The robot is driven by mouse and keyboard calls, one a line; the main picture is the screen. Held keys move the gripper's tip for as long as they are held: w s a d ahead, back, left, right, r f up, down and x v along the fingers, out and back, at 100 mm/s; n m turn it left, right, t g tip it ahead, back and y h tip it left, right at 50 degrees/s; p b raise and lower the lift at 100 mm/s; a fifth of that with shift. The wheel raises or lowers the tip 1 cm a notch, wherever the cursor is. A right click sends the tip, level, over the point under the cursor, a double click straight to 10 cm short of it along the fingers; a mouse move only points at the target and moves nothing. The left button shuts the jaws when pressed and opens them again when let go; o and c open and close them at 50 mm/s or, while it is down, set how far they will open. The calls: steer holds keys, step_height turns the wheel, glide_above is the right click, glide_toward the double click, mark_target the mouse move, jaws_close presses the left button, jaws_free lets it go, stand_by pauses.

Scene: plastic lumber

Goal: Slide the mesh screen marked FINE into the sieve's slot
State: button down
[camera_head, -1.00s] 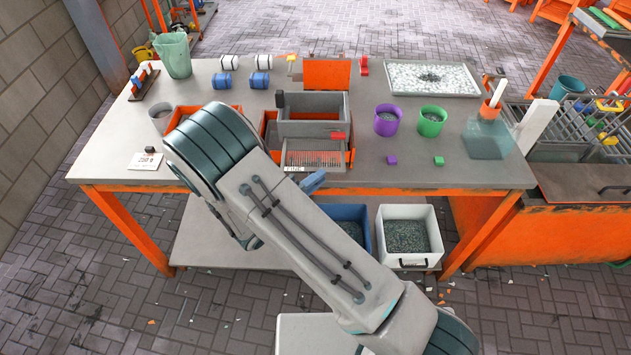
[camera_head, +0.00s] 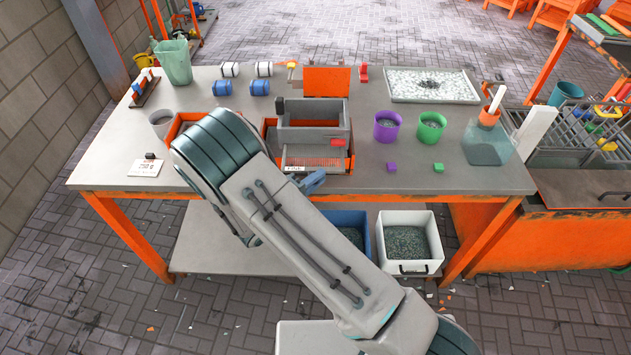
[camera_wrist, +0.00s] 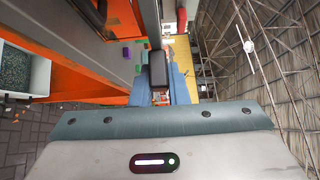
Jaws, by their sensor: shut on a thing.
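The sieve (camera_head: 312,115) is a grey open box on an orange frame, near the middle of the bench. The grey mesh screen (camera_head: 315,158) lies flat at its front, its rear part at or under the box. A white label stands at its front left; its lettering is too small to read now. My gripper (camera_head: 314,181) is at the screen's front edge, its blue fingers partly hidden by my arm. It is shut on the screen; in the wrist view the blue fingers (camera_wrist: 170,90) flank a dark block, and the screen itself is hard to make out.
A purple cup (camera_head: 387,125) and a green cup (camera_head: 431,126) stand right of the sieve, with small cubes in front. An orange tray (camera_head: 178,125) is left, partly behind my arm. A white bin (camera_head: 408,263) sits on the lower shelf.

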mark_target(316, 152)
steer(key=shift+w+d+b, duration=0.15)
steer(key=shift+w+b, duration=0.15)
steer(key=shift+w, duration=4.5)
steer(key=c, duration=1.3)
jaws_free()
steer(key=b+v, duration=0.3)
steer(key=v, duration=1.1)
